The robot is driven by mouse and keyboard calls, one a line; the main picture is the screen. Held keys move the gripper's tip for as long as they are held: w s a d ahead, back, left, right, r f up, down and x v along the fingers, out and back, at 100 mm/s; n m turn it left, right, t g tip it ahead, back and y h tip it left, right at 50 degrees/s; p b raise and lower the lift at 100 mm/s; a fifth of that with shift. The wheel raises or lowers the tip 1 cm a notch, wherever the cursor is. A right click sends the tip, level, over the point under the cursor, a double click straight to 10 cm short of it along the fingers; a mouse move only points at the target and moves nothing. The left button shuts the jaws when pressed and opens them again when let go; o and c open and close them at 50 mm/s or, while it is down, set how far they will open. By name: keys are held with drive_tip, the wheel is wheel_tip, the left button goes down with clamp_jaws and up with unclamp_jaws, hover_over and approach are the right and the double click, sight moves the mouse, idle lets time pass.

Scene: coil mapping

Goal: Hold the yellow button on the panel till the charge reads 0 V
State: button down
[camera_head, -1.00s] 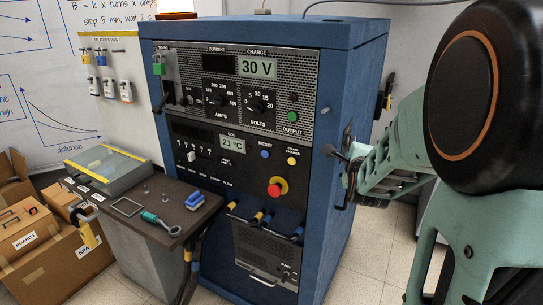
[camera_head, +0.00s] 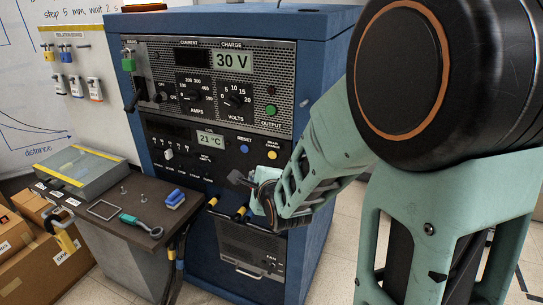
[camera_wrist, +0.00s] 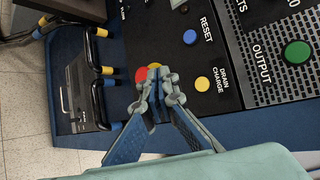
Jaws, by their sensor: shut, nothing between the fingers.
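The yellow DRAIN CHARGE button (camera_head: 272,155) is on the dark lower panel of the blue cabinet, right of the blue RESET button. It also shows in the wrist view (camera_wrist: 202,84). The CHARGE display (camera_head: 233,60) reads 30 V. My gripper (camera_head: 240,179) is in front of the panel, below and left of the yellow button in the head view. In the wrist view my gripper (camera_wrist: 157,80) is shut and empty, with its fingertips beside the yellow button and apart from it in the picture. Their distance from the panel is hard to tell.
A red stop knob on a yellow base (camera_wrist: 142,75) is partly behind my fingertips. The blue RESET button (camera_wrist: 190,36) and green OUTPUT button (camera_wrist: 297,53) are nearby. Cable handles (camera_wrist: 106,70) stick out below. A side table (camera_head: 120,190) holds small tools.

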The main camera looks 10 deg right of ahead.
sight(272, 155)
drive_tip(key=shift+w+d+p, duration=0.3)
drive_tip(key=shift+w+d, duration=0.55)
drive_tip(key=shift+w, duration=0.35)
drive_tip(key=shift+w+d+p, duration=0.3)
drive_tip(key=shift+w+d, duration=0.6)
drive_tip(key=shift+w, duration=0.25)
drive_tip(key=shift+w+d+p, duration=0.3)
drive_tip(key=shift+w+d, duration=0.55)
drive_tip(key=shift+w, duration=0.35)
drive_tip(key=shift+d, duration=0.1)
drive_tip(key=shift+w+d, duration=0.15)
drive_tip(key=shift+w, duration=0.15)
drive_tip(key=shift+w+d, duration=0.25)
drive_tip(key=shift+w, duration=0.1)
drive_tip(key=shift+s+a, duration=0.1)
drive_tip(key=shift+s, duration=0.05)
idle(2.9)
drive_tip(key=shift+s+a, duration=0.4)
drive_tip(key=shift+s, duration=0.15)
